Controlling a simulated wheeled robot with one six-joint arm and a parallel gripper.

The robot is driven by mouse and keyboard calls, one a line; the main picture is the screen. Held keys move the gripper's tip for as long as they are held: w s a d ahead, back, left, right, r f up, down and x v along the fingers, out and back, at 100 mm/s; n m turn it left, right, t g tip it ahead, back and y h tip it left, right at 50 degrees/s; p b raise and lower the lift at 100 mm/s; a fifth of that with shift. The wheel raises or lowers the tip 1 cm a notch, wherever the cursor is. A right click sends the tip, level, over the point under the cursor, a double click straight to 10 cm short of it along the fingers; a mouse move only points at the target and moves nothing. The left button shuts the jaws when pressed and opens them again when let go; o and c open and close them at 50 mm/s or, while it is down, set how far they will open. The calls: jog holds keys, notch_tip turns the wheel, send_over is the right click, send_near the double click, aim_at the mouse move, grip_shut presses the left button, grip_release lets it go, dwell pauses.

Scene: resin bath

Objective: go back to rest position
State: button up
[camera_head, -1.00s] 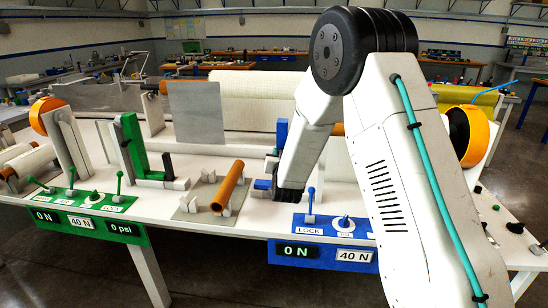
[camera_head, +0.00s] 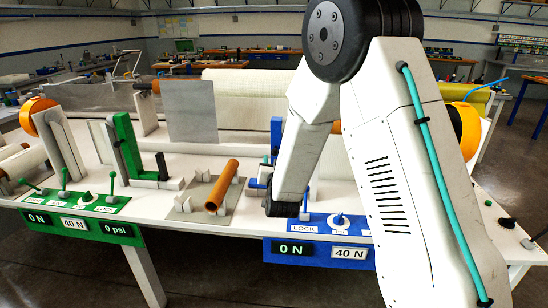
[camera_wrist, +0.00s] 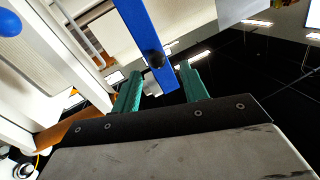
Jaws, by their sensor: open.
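My arm (camera_head: 318,138) reaches down over the right part of the white bench (camera_head: 150,228). Its dark wrist end (camera_head: 282,208) is just above the top edge of the blue panel (camera_head: 345,252). In the wrist view my gripper (camera_wrist: 162,80) shows two teal fingers, apart, with nothing clamped between them. A blue bar (camera_wrist: 140,30) with a black knob (camera_wrist: 155,59) appears beyond and between the fingertips. I cannot tell whether they touch it. In the head view the fingers are mostly hidden by the arm.
A brown tube (camera_head: 222,186) lies on supports on a grey plate, left of my wrist. Blue levers (camera_head: 304,202) stand close to my wrist. A green upright (camera_head: 127,145) and green levers (camera_head: 111,188) stand further left. White rolls fill the back.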

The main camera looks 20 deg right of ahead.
jog(key=shift+s+a, duration=0.1)
jog(key=shift+s, duration=0.4)
notch_tip(320, 180, down, 9)
jog(key=s+a+n+g+y, duration=0.2)
jog(key=s+a+g+y, duration=0.1)
jog(key=g, duration=0.2)
jog(key=s+a+n+g+y, duration=0.1)
jog(key=s+a+g+y, duration=0.1)
jog(key=s+g, duration=0.45)
jog(key=s+d+r+g, duration=0.1)
jog(key=s+r, duration=0.5)
jog(key=s, duration=0.5)
jog(key=s+d+r+n+g, duration=0.1)
jog(key=s+r+g, duration=0.1)
jog(key=s+r, duration=0.5)
jog(key=s+d+r+n+g, duration=0.1)
jog(key=s+r, duration=0.6)
jog(key=s, duration=0.9)
jog(key=shift+s+d+r, duration=0.25)
jog(key=shift+s, duration=0.05)
